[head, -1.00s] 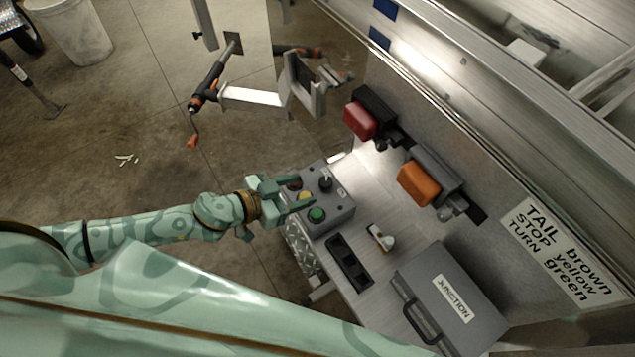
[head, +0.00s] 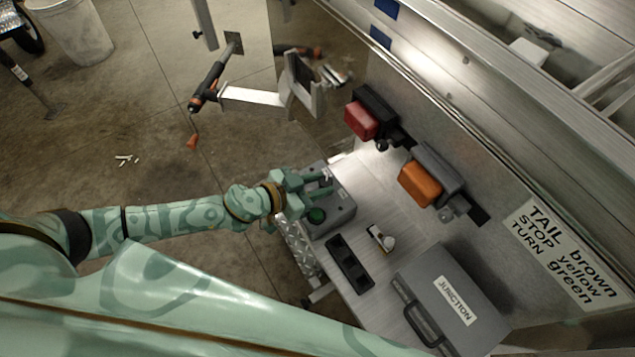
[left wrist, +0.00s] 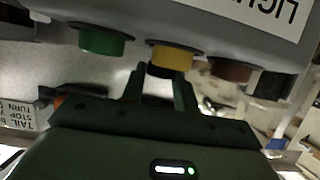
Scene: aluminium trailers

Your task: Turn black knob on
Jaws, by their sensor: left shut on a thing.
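The grey control box (head: 340,217) stands on the metal shelf at the trailer's side. Its green button (head: 316,215) shows in the head view. The left wrist view shows the green button (left wrist: 102,41), the yellow button (left wrist: 170,57) and the brown button (left wrist: 232,70). My left gripper (head: 326,187) reaches over the box from the left, its fingers at the black knob's place. It is shut on the black knob, which the fingers mostly hide; a dark bit shows between the fingers (left wrist: 160,80) behind the yellow button. The knob's turn angle cannot be told. My right gripper is out of view.
A black switch strip (head: 350,263) and a grey junction case (head: 445,298) lie to the right on the shelf. Red (head: 360,119) and orange (head: 419,183) lamps are on the wall behind.

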